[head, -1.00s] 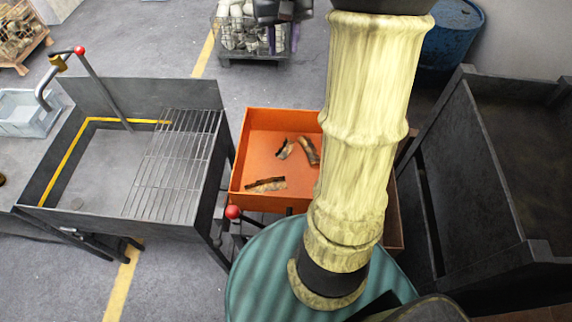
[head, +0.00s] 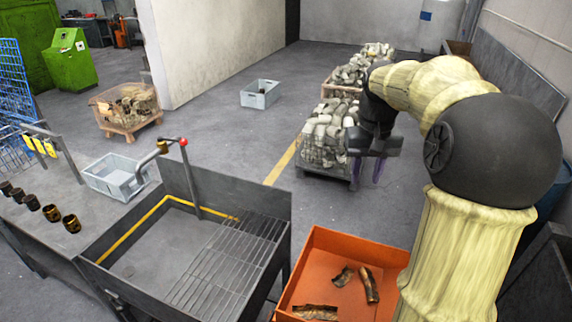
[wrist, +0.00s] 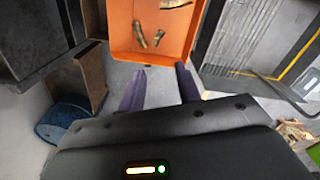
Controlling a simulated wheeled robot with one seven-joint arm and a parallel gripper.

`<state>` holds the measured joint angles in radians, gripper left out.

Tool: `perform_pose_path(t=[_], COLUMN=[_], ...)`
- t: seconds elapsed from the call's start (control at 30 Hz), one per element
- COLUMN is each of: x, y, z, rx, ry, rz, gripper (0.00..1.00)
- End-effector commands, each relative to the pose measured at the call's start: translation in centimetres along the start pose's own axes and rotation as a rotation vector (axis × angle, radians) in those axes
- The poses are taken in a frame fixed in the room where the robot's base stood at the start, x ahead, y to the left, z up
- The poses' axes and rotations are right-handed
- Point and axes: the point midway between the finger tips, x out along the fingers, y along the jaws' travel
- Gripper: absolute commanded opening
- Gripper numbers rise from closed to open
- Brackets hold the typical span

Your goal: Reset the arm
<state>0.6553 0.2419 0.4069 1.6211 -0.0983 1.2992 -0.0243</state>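My gripper (head: 367,172) is at the end of my bent, cream-sleeved arm, at the right of the head view. It hangs over the floor in front of a wire crate of metal parts. In the wrist view my gripper (wrist: 160,88) has its two purple fingers apart, with only grey floor between them. It is open and holds nothing.
An orange bin (head: 318,266) with several scrap pieces stands below my arm; it also shows in the wrist view (wrist: 122,30). Left of it is a grey steel basin (head: 105,275) with a grate (head: 222,270). The wire crate (head: 322,165) stands behind. Open floor lies at mid-left.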

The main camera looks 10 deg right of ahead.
Motion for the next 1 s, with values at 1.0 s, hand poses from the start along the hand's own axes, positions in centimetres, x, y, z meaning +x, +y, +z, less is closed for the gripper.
perform_pose_path(t=[1.0], x=[18.8], y=[-11.2], z=[14.9], rx=[-0.208], ry=[0.229], rz=[-0.023], gripper=[0.33])
